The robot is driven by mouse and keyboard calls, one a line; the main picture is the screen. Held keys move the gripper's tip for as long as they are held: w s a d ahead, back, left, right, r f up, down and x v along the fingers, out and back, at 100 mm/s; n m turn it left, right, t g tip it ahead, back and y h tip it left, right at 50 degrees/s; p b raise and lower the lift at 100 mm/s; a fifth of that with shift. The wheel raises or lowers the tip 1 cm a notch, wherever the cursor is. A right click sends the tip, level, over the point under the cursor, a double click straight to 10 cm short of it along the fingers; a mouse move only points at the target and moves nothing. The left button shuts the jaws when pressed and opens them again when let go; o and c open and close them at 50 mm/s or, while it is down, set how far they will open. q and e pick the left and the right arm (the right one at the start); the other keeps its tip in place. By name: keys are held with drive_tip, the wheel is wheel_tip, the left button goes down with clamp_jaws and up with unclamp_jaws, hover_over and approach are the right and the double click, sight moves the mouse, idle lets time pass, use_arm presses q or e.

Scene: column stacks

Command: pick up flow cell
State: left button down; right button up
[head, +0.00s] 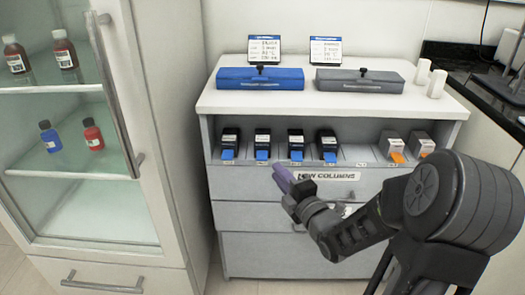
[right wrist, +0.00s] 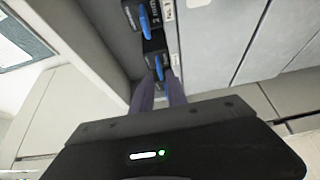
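Several black cartridges with blue tabs stand in a row in the open shelf slots of the white cabinet; one is the leftmost black cartridge (head: 229,143). Two pale cartridges with orange tabs (head: 391,145) stand at the right end of the row. No label I can read says which is the flow cell. My right gripper (head: 283,178) is in front of and below the shelf. In the right wrist view its two fingers (right wrist: 161,92) are apart with nothing between them. A black cartridge with a blue tab (right wrist: 155,55) shows just beyond the fingertips. My left gripper is not in view.
A blue case (head: 260,84) and a grey case (head: 358,86) lie on the cabinet top, with label cards behind. Drawers are below the shelf. A glass-door fridge (head: 85,190) with bottles stands left. A dark counter (head: 495,105) is at the right.

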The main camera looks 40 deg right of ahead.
sight(266, 158)
drive_tip(key=shift+w+d, duration=0.2)
drive_tip(key=shift+w, duration=1.1)
drive_tip(key=shift+w, duration=0.1)
drive_tip(key=w, duration=0.5)
drive_tip(key=shift+d+r+b, duration=0.15)
drive_tip(key=shift+d+b, duration=0.25)
drive_tip(key=shift+c, duration=0.6)
clamp_jaws()
